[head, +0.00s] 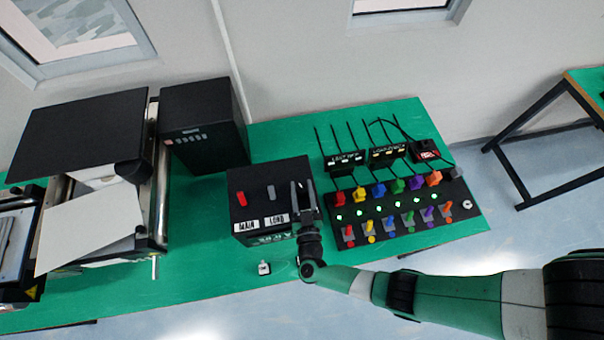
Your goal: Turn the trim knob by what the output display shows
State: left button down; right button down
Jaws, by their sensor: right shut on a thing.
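A black control box (258,183) stands on the green table, with a red lever (242,199) above the label MAIN and a grey lever (271,193) above the label LOAD. My right gripper (303,196) is over the right end of its top, shut on what sits there, which fits the trim knob; the fingers hide the knob and any label by it. A small display (271,238) with pale green digits is on the box's front face, partly cut off by the steep angle; I cannot read it. My left gripper is not in view.
Right of the box is a black panel (455,213) with several coloured switches and green lights. Small boxes with cables (388,153) stand behind it. A tall black cabinet (205,125) and a conveyor machine (90,228) are at left. A small white item (264,268) lies in front.

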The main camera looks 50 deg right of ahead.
jog(key=shift+w+r, duration=0.1)
jog(key=shift+r, duration=0.15)
jog(key=c, duration=0.7)
grip_release()
jog(key=o, duration=0.3)
jog(key=shift+f, duration=0.15)
jog(key=shift+o, duration=0.2)
jog(key=v, duration=1.1)
jog(key=shift+s+a, duration=0.2)
jog(key=shift+s, duration=0.1)
